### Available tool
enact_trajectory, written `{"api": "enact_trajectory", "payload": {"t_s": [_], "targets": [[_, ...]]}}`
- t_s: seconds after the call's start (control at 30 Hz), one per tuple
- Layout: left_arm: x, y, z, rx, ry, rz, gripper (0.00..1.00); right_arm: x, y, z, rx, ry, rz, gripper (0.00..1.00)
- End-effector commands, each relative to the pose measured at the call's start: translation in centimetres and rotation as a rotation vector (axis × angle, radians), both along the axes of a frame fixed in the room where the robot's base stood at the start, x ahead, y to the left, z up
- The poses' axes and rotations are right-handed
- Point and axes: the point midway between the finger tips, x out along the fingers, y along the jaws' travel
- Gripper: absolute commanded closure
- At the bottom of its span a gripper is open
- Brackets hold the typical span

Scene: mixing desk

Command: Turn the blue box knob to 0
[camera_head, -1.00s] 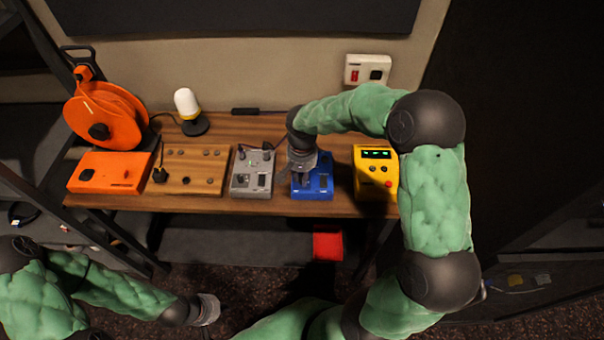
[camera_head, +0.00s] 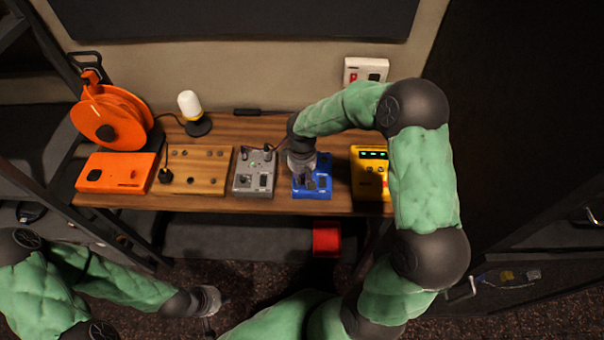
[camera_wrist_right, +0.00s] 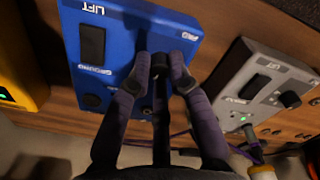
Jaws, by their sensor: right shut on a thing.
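The blue box (camera_head: 324,167) stands on the wooden desk, between the grey box and the yellow box. In the right wrist view my right gripper (camera_wrist_right: 160,68) is shut around the dark knob (camera_wrist_right: 159,60) of the blue box. The knob's pointer and scale are mostly hidden by the fingers. My left gripper (camera_head: 212,301) hangs low at the lower left, away from the desk; its fingers are too small to judge.
The grey box (camera_head: 243,178) stands close left of the blue box, with a cable. The yellow box (camera_head: 370,164) is close on the right, partly behind my right arm. A wooden panel (camera_head: 205,171), orange box (camera_head: 102,170), orange reel (camera_head: 120,112) and white lamp (camera_head: 189,104) stand further left.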

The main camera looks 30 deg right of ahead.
Motion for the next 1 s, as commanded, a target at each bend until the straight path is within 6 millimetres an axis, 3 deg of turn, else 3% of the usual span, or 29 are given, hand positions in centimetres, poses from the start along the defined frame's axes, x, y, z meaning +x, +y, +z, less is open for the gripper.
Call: {"api": "enact_trajectory", "payload": {"t_s": [0.4, 1.0], "targets": [[0.0, 0.0, 1.5, 0.000, 0.000, 0.000, 1.00, 0.0, 0.0, 0.1, 0.000, 0.000, 0.262, 1.00], [0.0, 0.0, 1.8, 0.000, 0.000, 0.000, 1.00, 0.0, 0.0, 0.0, -0.001, 0.000, 0.333, 1.00]]}}
